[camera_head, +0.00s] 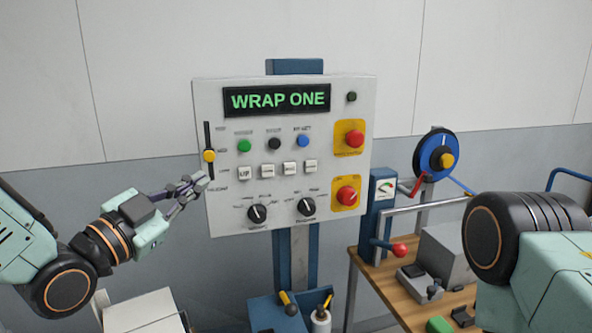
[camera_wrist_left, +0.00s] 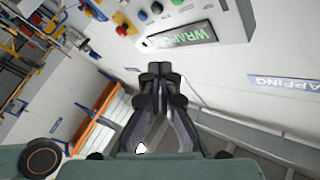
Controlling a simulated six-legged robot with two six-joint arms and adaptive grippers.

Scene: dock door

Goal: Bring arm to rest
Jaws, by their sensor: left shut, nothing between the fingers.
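My left arm comes in from the left in the head view. Its gripper (camera_head: 196,184) is near the lower left edge of the control panel (camera_head: 225,190), below the yellow slider knob (camera_head: 209,156). The fingers are shut and hold nothing; in the left wrist view the closed fingertips (camera_wrist_left: 161,75) meet with nothing between them. I cannot tell whether they touch the panel. The panel display (camera_head: 277,100) reads WRAP ONE. Part of my right arm shows at the right edge of the head view, but its gripper is out of view.
A blue bin (camera_head: 265,314) stands below the panel. A white box (camera_head: 145,312) is under my left arm.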

